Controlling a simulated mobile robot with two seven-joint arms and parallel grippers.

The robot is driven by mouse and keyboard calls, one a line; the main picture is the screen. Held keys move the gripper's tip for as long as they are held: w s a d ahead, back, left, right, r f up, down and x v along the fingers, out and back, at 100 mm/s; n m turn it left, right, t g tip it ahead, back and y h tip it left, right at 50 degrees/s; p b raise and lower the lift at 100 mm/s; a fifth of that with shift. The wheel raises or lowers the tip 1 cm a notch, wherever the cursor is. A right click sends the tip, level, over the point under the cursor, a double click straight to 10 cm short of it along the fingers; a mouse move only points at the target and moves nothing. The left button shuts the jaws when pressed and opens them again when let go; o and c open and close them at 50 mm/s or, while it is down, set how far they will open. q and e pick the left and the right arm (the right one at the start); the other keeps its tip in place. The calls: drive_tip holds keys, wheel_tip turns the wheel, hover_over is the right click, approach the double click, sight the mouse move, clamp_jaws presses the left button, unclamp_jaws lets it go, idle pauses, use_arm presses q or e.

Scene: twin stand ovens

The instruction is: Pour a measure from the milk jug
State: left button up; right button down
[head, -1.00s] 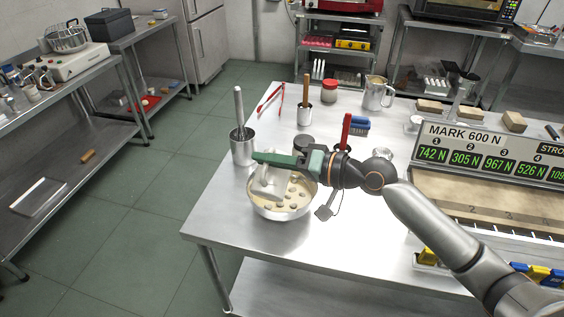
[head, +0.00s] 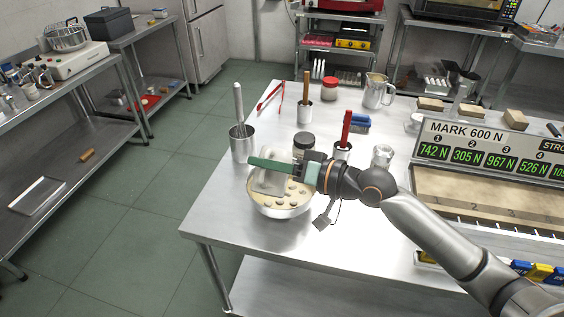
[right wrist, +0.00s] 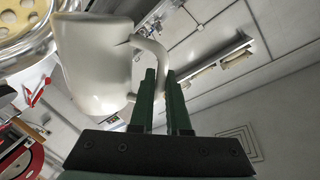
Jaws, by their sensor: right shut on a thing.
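The white milk jug (head: 268,182) is over a steel bowl (head: 282,211) near the table's left front corner. The bowl holds a pale mixture with several lumps. My right gripper (head: 285,168) is above the bowl. In the right wrist view, its green fingers (right wrist: 164,100) are shut on the jug's handle (right wrist: 153,62), with the jug body (right wrist: 95,62) beside them. The jug appears tipped over the bowl, whose rim shows at the upper left there. I cannot make out a stream of milk. My left gripper is out of view.
A steel pot with a whisk (head: 242,145) stands left of the bowl. A dark-lidded jar (head: 304,143) and a red-handled tool in a pot (head: 345,135) stand behind my gripper. A display unit (head: 480,150) is at the right.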

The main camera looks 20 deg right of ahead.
drive_tip(key=shift+s+a+f+n, duration=0.3)
drive_tip(key=shift+s+n, duration=0.1)
drive_tip(key=shift+n, duration=0.4)
wheel_tip(320, 180, up, 6)
drive_tip(key=n+t, duration=0.1)
drive_tip(key=n, duration=0.2)
drive_tip(key=n+t, duration=0.1)
drive_tip(key=n, duration=0.3)
drive_tip(key=shift+r+n, duration=0.1)
drive_tip(key=shift+n, duration=0.2)
